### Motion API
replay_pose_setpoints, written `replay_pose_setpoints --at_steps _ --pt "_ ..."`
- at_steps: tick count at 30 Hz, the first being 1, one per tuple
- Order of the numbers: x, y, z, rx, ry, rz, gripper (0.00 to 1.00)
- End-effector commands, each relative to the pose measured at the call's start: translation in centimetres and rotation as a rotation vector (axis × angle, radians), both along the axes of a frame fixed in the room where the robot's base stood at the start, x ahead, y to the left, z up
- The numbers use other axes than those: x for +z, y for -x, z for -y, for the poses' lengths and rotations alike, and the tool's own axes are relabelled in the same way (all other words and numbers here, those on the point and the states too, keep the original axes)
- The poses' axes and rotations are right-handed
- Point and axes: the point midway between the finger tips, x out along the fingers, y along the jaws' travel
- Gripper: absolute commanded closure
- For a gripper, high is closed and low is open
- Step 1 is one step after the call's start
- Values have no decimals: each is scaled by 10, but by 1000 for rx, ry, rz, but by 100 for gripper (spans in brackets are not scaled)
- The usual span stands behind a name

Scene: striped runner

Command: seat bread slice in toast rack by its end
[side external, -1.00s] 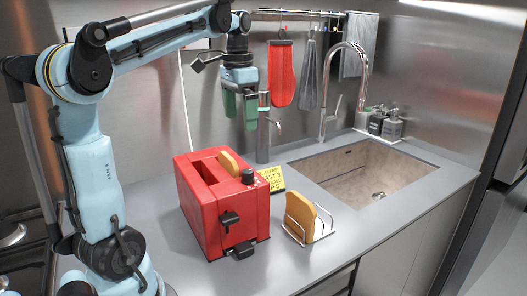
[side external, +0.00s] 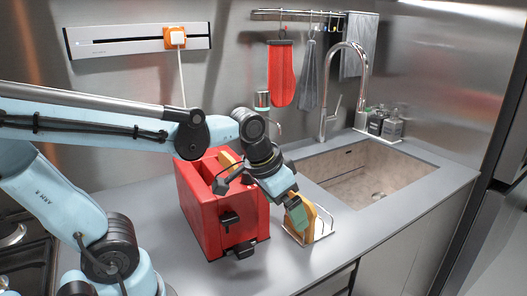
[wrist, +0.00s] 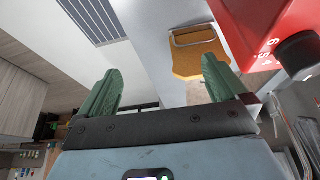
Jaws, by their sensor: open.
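A browned bread slice (side external: 311,219) stands on edge in the wire toast rack (side external: 326,226), right of the red toaster (side external: 222,212). My gripper (side external: 298,213) is at the rack, its green fingers overlapping the slice and partly hiding it in the side view. In the wrist view my fingers (wrist: 160,66) are spread apart with nothing between their tips. The slice (wrist: 200,58) lies ahead, toward the right finger, with a rack wire (wrist: 195,34) across it. Contact cannot be told. A second slice (side external: 226,157) sticks out of the toaster, partly hidden by my arm.
The toaster also shows close at the right in the wrist view (wrist: 262,28). The sink (side external: 366,172) lies behind and right of the rack, with a tall faucet (side external: 367,75). Bare grey counter (side external: 300,262) is in front of the rack.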

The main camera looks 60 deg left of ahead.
Motion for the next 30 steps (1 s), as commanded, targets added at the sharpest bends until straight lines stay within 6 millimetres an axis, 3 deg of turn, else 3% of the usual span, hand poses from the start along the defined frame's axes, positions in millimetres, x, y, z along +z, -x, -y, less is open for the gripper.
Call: replay_pose_setpoints --at_steps 9,21,30 --pt "-7 20 -5 29 9 198 0" --pt "-8 21 -6 33 10 222 55" --pt "-5 20 -9 16 -8 211 55"
